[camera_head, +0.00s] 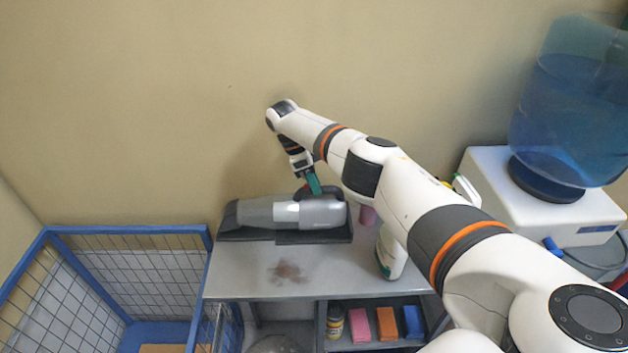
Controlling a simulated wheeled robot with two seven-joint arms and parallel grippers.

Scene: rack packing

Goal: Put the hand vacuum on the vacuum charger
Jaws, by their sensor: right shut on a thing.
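The arm hides part of the area right of the vacuum. My left gripper is not in view.
A blue-framed wire crate (120,230) stands left of the table (240,283). A water dispenser (545,180) with a blue bottle stands at the right. A white bottle (388,262) is under my arm. Small boxes (386,324) sit on the shelf below. A dark stain marks the tabletop.

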